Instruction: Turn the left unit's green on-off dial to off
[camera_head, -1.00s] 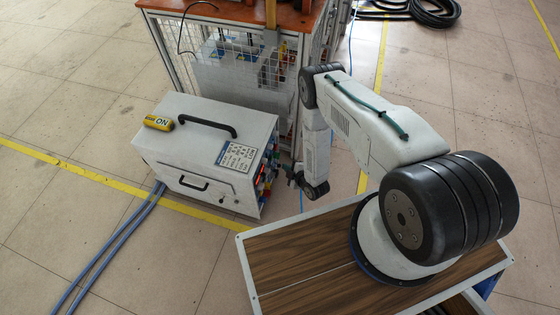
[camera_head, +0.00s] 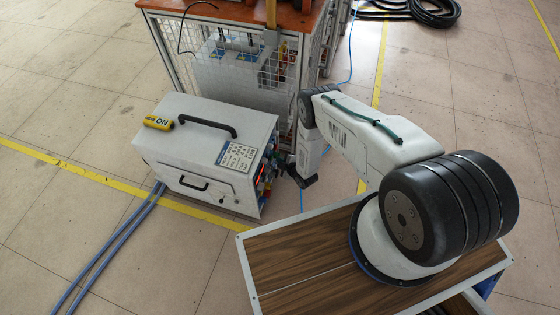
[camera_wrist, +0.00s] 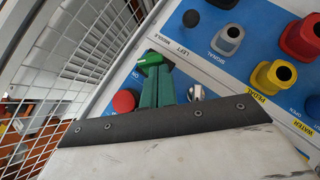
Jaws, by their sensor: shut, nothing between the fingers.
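The white heater unit (camera_head: 165,148) stands on the floor left of my arm, with its control panel on its right side. In the wrist view, the green dial (camera_wrist: 150,60) is on the blue-and-white panel (camera_wrist: 150,30), with its handle pointing sideways. My gripper (camera_wrist: 157,70) is shut and empty, its two green fingers side by side. Its tips are right at the dial and cover part of it; I cannot tell whether they touch. In the head view, my gripper (camera_head: 281,168) is close to the panel, small and partly hidden.
A red button (camera_wrist: 124,102) and a silver switch (camera_wrist: 195,92) flank the fingers. Yellow (camera_wrist: 272,76) and red (camera_wrist: 302,38) fittings are to the right. A wire-mesh cage (camera_head: 225,70) under an orange-topped bench stands behind the unit. Blue hoses (camera_head: 115,243) run along the floor at left.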

